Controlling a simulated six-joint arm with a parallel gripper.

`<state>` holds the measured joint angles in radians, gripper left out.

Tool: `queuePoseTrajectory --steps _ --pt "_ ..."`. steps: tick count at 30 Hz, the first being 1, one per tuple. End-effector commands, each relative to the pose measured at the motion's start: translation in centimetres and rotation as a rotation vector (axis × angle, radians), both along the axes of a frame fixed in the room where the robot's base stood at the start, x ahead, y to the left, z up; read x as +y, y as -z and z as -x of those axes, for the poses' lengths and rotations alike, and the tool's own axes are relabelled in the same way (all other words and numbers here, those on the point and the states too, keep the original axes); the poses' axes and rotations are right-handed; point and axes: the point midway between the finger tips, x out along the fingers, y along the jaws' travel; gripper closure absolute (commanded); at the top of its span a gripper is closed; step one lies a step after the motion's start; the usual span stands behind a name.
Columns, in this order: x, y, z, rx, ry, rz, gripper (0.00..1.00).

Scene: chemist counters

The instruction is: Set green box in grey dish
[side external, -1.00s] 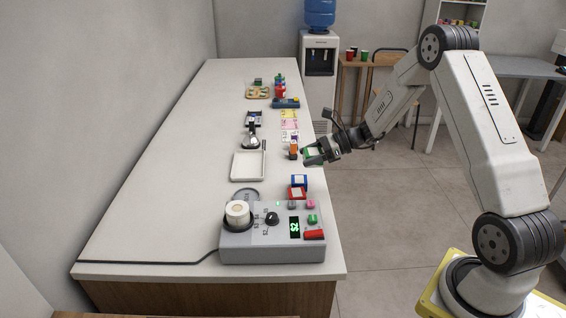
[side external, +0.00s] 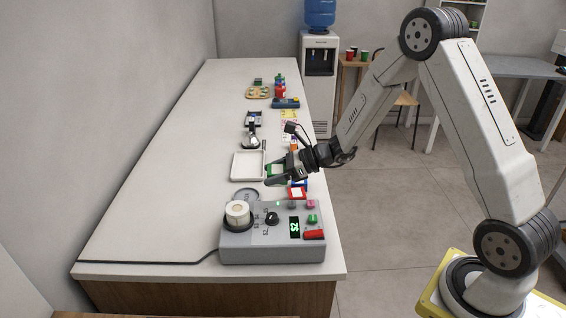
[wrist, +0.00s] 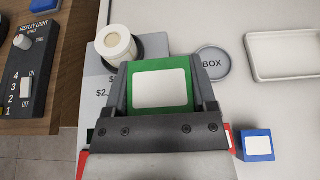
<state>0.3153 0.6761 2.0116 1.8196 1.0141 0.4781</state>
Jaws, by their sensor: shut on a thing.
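The green box (wrist: 160,88) with a white label is between the two fingers of my gripper (wrist: 161,90), which is shut on it in the wrist view. In the side external view my gripper (side external: 278,175) holds the green box (side external: 277,169) above the right part of the counter. In the side external view the grey dish (side external: 246,195) is left of and nearer than my gripper.
A grey console (side external: 272,240) with a white roll (side external: 237,212) stands just in front of the dish. A white tray (side external: 247,166) lies behind it. A red box (side external: 297,194) and a blue box (wrist: 257,145) sit near the counter's right edge. The counter's left side is clear.

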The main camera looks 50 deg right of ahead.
Motion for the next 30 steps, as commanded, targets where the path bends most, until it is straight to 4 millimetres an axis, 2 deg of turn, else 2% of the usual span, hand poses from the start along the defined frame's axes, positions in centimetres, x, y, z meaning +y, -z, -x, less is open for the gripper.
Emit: queuePoseTrajectory --steps 21,30 --pt "-0.1 3.9 -8.6 0.001 -0.002 -0.001 0.88" --pt "-0.1 7.1 -11.2 0.001 -0.001 -0.001 0.88"
